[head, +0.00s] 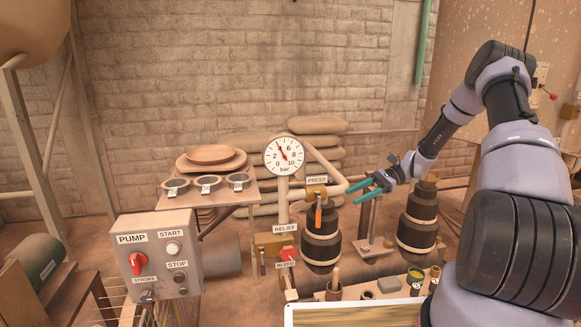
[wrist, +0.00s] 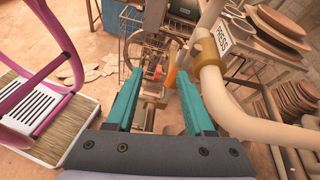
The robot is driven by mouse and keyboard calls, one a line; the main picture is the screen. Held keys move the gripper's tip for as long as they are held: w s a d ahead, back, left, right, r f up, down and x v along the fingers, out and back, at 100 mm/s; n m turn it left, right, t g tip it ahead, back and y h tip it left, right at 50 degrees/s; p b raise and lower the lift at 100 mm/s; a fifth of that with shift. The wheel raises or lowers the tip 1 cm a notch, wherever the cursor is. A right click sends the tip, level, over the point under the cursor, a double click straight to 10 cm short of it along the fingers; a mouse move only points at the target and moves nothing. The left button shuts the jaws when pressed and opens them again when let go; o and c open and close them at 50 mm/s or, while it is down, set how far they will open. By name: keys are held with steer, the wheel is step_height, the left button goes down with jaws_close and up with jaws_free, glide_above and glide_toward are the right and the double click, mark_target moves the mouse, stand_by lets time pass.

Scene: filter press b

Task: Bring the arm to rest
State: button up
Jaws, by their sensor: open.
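My gripper (head: 362,189) is at the end of my raised arm, in the middle of the head view. Its two teal fingers are apart, with nothing between them. In the wrist view the open fingers (wrist: 158,105) point toward the floor area by the press. A beige pipe (wrist: 210,90) with a brass fitting passes close beside the right finger in the wrist view. Whether the finger touches the pipe cannot be told. In the head view the gripper is just right of the PRESS label (head: 317,180) and the orange-handled valve (head: 318,215).
A pressure gauge (head: 284,156), dark banded cylinders (head: 417,222) and a pump control box (head: 157,256) stand around the arm. A table (head: 215,196) holds several small bowls. Open air lies above the gripper.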

steer(key=s+r+n+t+h, duration=0.1)
steer(key=s+r+n+h, duration=0.3)
steer(key=r, duration=0.7)
steer(key=s+r+n+t+h, duration=0.2)
steer(key=s+r+h, duration=0.3)
steer(key=r, duration=0.5)
steer(key=s+r+n+t+h, duration=0.1)
steer(key=s+r+t, duration=0.2)
steer(key=s+r, duration=0.3)
steer(key=s+r+n+t+h, duration=0.1)
steer(key=s+r+t, duration=0.3)
steer(key=s, duration=0.9)
step_height(320, 180, up, 2)
steer(key=shift+d+r+n, duration=0.15)
steer(key=shift+d+n, duration=0.3)
steer(key=shift+n, duration=0.25)
